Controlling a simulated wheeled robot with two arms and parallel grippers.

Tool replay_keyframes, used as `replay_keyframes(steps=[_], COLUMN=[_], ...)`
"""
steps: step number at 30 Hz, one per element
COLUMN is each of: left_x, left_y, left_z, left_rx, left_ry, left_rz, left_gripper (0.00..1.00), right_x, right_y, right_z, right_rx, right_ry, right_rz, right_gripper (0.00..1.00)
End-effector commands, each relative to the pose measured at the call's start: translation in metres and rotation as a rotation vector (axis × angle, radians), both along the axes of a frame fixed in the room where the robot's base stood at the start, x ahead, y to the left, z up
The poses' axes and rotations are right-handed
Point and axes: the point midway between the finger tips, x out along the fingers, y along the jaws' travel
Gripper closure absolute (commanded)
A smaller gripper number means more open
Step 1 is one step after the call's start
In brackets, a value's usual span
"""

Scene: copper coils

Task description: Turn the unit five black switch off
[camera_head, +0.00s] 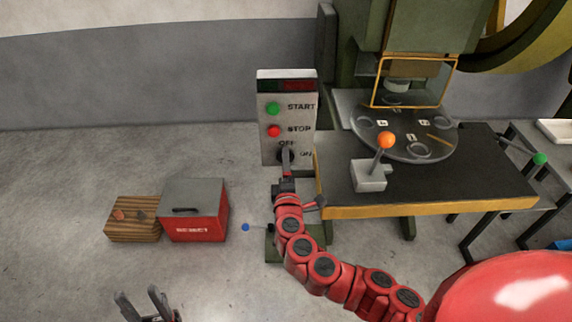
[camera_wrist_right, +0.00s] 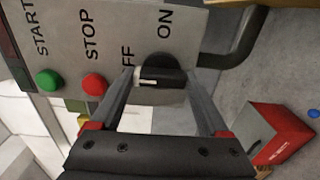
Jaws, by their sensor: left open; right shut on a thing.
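The black switch (camera_wrist_right: 172,77) is a round knob with a handle, low on the grey control panel (camera_head: 267,148). Its white mark points toward the OFF label in the right wrist view, and ON is printed to one side. My right gripper (camera_wrist_right: 160,80) is shut on the switch handle, one finger on each side. In the head view my right gripper (camera_head: 286,158) covers most of the knob. My left gripper (camera_head: 145,303) is open and empty at the bottom left, away from the panel. No unit number is readable.
Green START (camera_head: 272,108) and red STOP (camera_head: 274,131) buttons sit above the switch. A work table (camera_head: 455,186) with an orange-topped lever (camera_head: 386,141) stands right of the panel. A red reject box (camera_head: 196,222) and a wooden crate (camera_head: 133,232) stand on the floor at left.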

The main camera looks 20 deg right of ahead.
Motion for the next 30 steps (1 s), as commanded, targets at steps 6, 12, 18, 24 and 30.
replay_keyframes(steps=[6, 12, 18, 24, 30], left_x=[0.000, 0.000, 0.000, 0.000, 0.000], left_y=[0.000, 0.000, 0.000, 0.000, 0.000], left_z=[0.000, 0.000, 0.000, -0.001, -0.004], left_rx=[0.000, 0.000, 0.000, 0.000, 0.000], left_ry=[0.000, 0.000, 0.000, 0.000, 0.000], left_rz=[0.000, 0.000, 0.000, 0.000, 0.000], left_gripper=[0.50, 0.50, 0.50, 0.50, 0.50], right_x=[0.000, 0.000, -0.002, -0.022, -0.063], right_y=[0.000, 0.000, 0.001, 0.006, 0.018], right_z=[-0.001, -0.001, 0.000, -0.002, -0.003], right_rx=[-0.001, -0.001, 0.000, -0.002, 0.000], right_ry=[0.003, 0.001, 0.000, 0.003, 0.004], right_rz=[0.002, 0.001, 0.002, 0.003, 0.005], right_gripper=[0.20, 0.00, 0.00, 0.00, 0.00])
